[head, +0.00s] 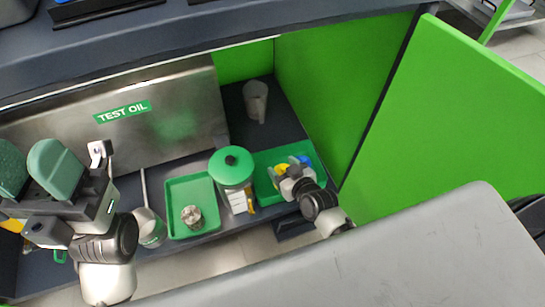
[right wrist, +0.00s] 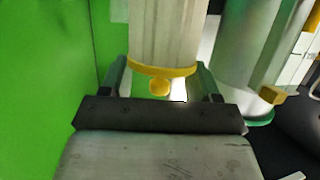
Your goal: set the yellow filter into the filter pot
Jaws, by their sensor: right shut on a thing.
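The yellow filter (right wrist: 163,69) has a pale ribbed body with a yellow end rim and knob. In the right wrist view it sits between the two fingers of my right gripper (right wrist: 162,84), which is shut on it. In the head view the right gripper (head: 287,167) is over the right green tray, with a bit of the yellow filter (head: 280,168) showing. The pot with a green lid (head: 232,167) and yellow tap stands just left of it; I take it for the filter pot. My left gripper (head: 30,165) is at the far left, its green fingers apart, apparently empty.
The left green tray (head: 177,191) holds a metal part (head: 192,216). A long-handled metal cup (head: 150,228) stands left of it. The right green tray (head: 265,190) has a blue item (head: 305,160). A pale beaker (head: 256,100) stands behind. A green panel (head: 440,120) bounds the right.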

